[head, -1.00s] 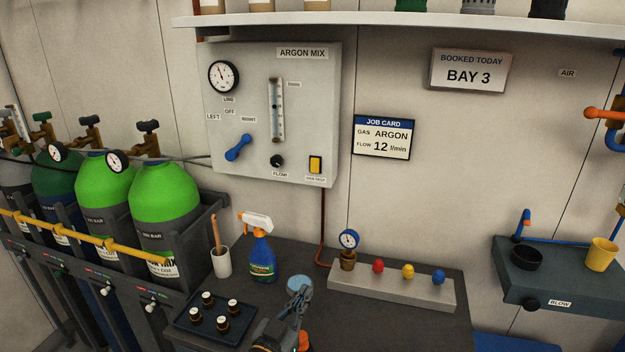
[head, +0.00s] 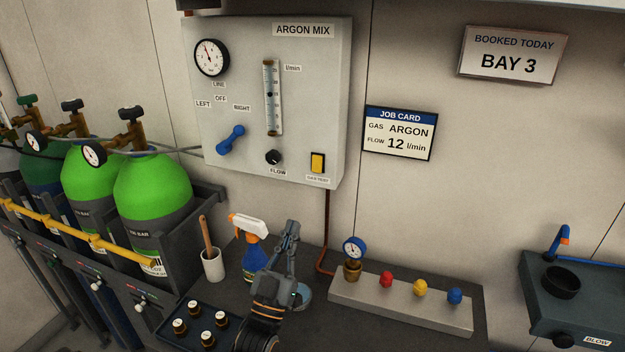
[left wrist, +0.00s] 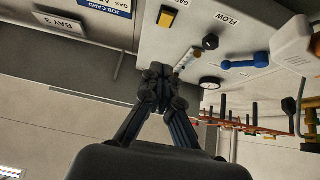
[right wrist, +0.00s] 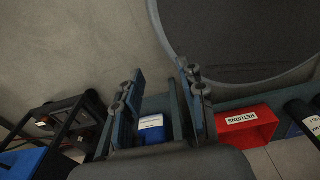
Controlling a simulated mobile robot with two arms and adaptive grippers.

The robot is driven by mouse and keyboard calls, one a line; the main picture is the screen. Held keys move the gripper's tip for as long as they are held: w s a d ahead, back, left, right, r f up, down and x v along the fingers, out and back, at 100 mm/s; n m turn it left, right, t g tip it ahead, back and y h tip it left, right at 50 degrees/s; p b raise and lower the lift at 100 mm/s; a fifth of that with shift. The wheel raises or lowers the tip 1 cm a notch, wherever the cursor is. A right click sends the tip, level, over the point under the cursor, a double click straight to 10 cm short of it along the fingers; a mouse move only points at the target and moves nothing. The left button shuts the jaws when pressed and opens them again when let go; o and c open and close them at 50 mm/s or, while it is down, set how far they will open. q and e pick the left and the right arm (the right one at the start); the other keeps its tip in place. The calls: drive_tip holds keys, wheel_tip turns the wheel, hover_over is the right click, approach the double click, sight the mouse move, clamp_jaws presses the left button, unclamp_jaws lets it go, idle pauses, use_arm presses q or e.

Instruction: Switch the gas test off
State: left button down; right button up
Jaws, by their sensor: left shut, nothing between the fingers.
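The gas test switch is a yellow rocker (head: 317,162) in a dark frame at the lower right of the grey ARGON MIX panel (head: 230,95). It also shows upside down near the top of the left wrist view (left wrist: 167,17). My left gripper (head: 292,226) is shut and empty, pointing up over the bench, below the panel and apart from the switch. Its closed fingertips also show in the left wrist view (left wrist: 156,76). My right gripper (right wrist: 160,82) is open and empty, away from the panel; the head view does not show it.
The panel also has a blue lever (head: 230,139) and a black flow knob (head: 273,157). A spray bottle (head: 250,255) stands just left of my left gripper. A grey block with a gauge and coloured knobs (head: 400,304) lies to its right. Free air lies below the switch.

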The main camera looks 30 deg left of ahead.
use_arm(q)
drive_tip(key=p, duration=0.4)
approach(317, 165)
wheel_tip(317, 165, up, 3)
drive_tip(key=s, duration=0.1)
drive_tip(key=w, duration=0.1)
drive_tip(key=w+p, duration=0.1)
drive_tip(key=w, duration=0.1)
drive_tip(key=w+a+r, duration=0.1)
drive_tip(key=shift+w, duration=0.5)
drive_tip(key=shift+w+a+f, duration=0.1)
drive_tip(key=shift+w+f, duration=0.05)
drive_tip(key=shift+w, duration=0.1)
use_arm(e)
drive_tip(key=r, duration=0.2)
drive_tip(key=w+r, duration=0.1)
drive_tip(key=r, duration=0.2)
drive_tip(key=shift+w+a+r, duration=0.15)
drive_tip(key=shift+w+r, duration=0.15)
drive_tip(key=shift+w, duration=0.2)
